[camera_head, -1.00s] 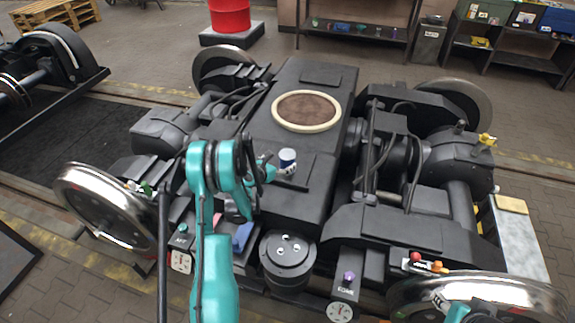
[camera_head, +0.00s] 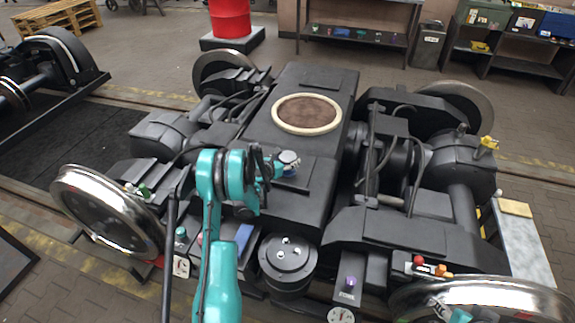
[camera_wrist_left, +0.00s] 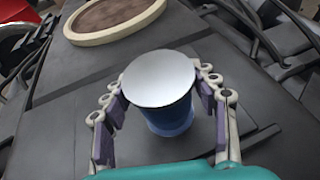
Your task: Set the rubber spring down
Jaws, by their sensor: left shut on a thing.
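The rubber spring, a short blue cylinder with a pale round top (camera_wrist_left: 160,78), is between the fingers of my left gripper (camera_wrist_left: 162,105) in the left wrist view. The purple finger pads close on it from both sides. In the head view the spring (camera_head: 288,160) is over the dark flat top of the bogie frame (camera_head: 305,185), in front of the round brown pad with a cream rim (camera_head: 307,113). My left gripper (camera_head: 272,165) reaches it from the left. I cannot tell whether its underside touches the frame. A teal part of my right arm shows at the bottom right; its fingers are unclear.
A black bolted cylinder (camera_head: 287,258) stands on the near side of the bogie. A blue block (camera_head: 244,237) lies left of it. Small red and orange pieces (camera_head: 430,266) are at the right. Hoses (camera_head: 375,150) and wheels flank the flat top.

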